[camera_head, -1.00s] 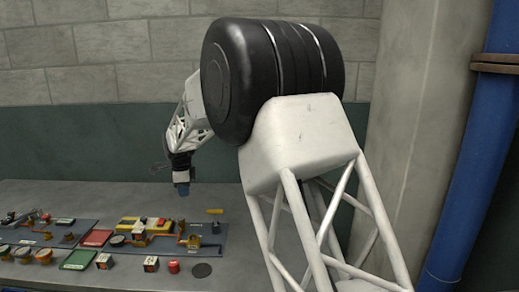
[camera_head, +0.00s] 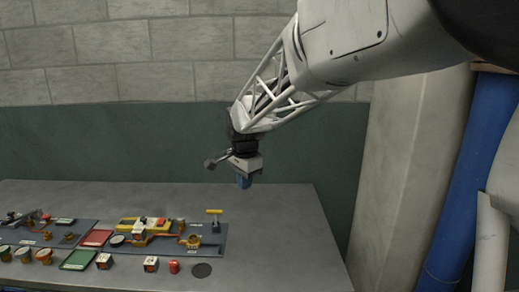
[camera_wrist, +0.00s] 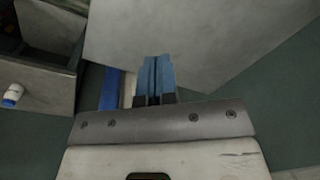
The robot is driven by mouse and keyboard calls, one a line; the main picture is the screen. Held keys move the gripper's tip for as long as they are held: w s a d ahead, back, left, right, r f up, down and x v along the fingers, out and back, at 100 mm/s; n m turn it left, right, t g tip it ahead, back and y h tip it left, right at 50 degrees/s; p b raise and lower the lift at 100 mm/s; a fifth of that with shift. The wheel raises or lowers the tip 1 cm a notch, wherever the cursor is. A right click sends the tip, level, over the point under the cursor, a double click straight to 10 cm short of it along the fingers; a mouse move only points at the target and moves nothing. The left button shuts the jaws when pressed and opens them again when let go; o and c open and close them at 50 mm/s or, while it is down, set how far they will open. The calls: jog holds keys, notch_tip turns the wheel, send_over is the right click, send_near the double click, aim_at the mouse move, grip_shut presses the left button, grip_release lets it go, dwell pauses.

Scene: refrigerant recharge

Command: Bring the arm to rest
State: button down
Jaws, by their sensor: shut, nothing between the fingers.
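My gripper (camera_head: 243,181) hangs pointing down above the rear right part of the grey table, clear of its top. In the wrist view its two blue fingertips (camera_wrist: 157,76) are together with nothing between them. My arm reaches in from the upper right of the head view. No object is held.
The grey table (camera_head: 285,235) has bare room on its right. A concrete pillar (camera_head: 395,170) and blue pipe (camera_head: 475,180) stand right.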

jog(key=s+d+n+t, duration=0.1)
jog(key=s+d+n, duration=0.2)
jog(key=s+d, duration=0.85)
jog(key=s+d+n, duration=0.4)
jog(key=s+d, duration=0.4)
jog(key=s, duration=0.7)
jog(key=s+d+f+n, duration=0.2)
jog(key=s+d+f, duration=0.1)
jog(key=s, duration=0.8)
jog(key=shift+d+f+n+h, duration=0.15)
jog(key=shift+f+n+h, duration=0.15)
jog(key=shift+f, duration=0.3)
